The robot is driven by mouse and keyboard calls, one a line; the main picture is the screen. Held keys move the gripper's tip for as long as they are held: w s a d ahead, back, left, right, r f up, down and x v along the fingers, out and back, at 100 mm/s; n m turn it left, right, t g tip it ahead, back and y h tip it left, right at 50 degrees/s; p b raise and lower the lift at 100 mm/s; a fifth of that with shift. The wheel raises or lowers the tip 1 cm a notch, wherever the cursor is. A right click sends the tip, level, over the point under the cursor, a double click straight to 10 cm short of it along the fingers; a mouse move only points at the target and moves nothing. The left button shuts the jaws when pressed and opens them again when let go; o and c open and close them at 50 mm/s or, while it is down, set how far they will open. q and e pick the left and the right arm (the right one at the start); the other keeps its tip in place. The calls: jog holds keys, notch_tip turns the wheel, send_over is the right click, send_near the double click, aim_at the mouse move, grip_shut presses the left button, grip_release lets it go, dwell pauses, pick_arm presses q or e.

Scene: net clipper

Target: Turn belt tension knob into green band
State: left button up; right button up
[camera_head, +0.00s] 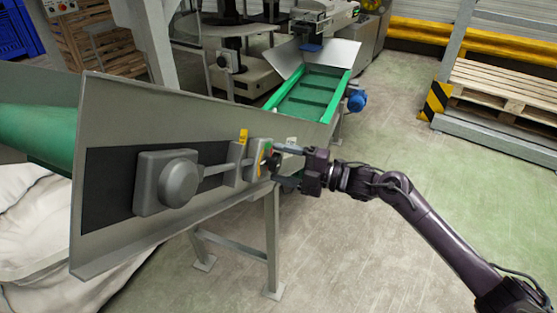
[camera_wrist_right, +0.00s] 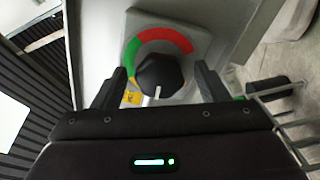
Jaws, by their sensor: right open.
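The belt tension knob (camera_wrist_right: 158,76) is black with a white pointer line, in the right wrist view. A coloured arc surrounds it, with a green band (camera_wrist_right: 131,58) on the left, red (camera_wrist_right: 172,38) across the top and right, and a little yellow at lower left. The white pointer points down, away from the green band. My right gripper (camera_wrist_right: 160,84) is open, with one finger on each side of the knob; contact cannot be told. In the head view my right gripper (camera_head: 284,165) reaches the knob end of the conveyor's side panel and partly covers the knob. My left gripper is not in view.
The grey conveyor side panel (camera_head: 110,110) carries a round grey housing (camera_head: 178,183) and a rod toward the knob. A metal leg (camera_head: 272,240) stands below. A green conveyor (camera_head: 308,95) lies behind. Open floor is at the right, with pallets (camera_head: 505,85) beyond.

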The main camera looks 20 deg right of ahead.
jog(key=shift+w+a, duration=0.3)
jog(key=shift+a, duration=0.25)
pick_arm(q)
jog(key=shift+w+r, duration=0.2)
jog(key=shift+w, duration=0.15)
pick_arm(e)
jog(key=c, duration=1)
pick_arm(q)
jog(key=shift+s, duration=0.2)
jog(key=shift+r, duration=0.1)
